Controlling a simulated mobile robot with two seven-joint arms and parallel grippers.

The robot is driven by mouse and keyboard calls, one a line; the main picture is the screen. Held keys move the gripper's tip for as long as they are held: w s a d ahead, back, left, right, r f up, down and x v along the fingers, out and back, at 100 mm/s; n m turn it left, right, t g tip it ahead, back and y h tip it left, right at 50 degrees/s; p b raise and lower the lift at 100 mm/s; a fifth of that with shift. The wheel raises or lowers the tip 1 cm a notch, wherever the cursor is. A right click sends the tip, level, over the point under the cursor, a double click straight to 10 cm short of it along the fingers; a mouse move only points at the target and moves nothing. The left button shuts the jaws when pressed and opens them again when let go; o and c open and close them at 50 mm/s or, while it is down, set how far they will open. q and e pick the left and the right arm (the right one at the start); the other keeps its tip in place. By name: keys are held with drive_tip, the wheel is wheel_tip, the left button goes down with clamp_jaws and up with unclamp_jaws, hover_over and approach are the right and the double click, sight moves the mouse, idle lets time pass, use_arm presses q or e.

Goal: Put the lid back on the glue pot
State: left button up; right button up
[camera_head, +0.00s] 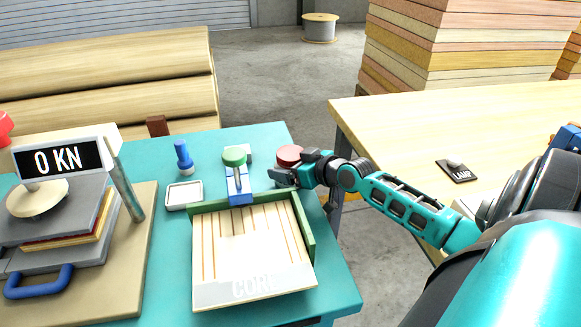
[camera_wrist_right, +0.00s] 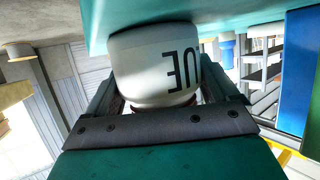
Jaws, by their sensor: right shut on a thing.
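The glue pot (camera_wrist_right: 155,65) is a white cylinder with dark letters, seen upside down in the right wrist view against the teal table. The round dark red lid (camera_head: 289,153) shows at my right gripper (camera_head: 284,175) in the head view. My right gripper is shut on the lid; a little red shows between its fingers in the wrist view, at the pot's mouth end. I cannot tell whether the lid touches the pot or is a little apart. In the head view my gripper hides the pot's body. My left gripper is not in view.
On the teal table (camera_head: 170,240) stand a wooden-slat tray (camera_head: 310,240), a blue tool with a green knob (camera_head: 235,156), a blue stamp-like object (camera_head: 183,158), a small white dish (camera_head: 184,195) and a press with a display (camera_head: 60,160). A wooden table (camera_head: 440,120) is at the right.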

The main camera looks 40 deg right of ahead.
drive_tip(key=shift+r, duration=0.15)
drive_tip(key=o, duration=1.8)
drive_tip(key=shift+f, duration=0.2)
drive_tip(key=shift+o, duration=0.2)
drive_tip(key=shift+r, duration=0.25)
drive_tip(key=shift+s, duration=0.3)
drive_tip(key=a+p+v, duration=0.1)
drive_tip(key=p+v, duration=0.1)
drive_tip(key=v, duration=0.9)
drive_tip(key=shift+s+d+r, duration=0.15)
drive_tip(key=shift+d, duration=0.35)
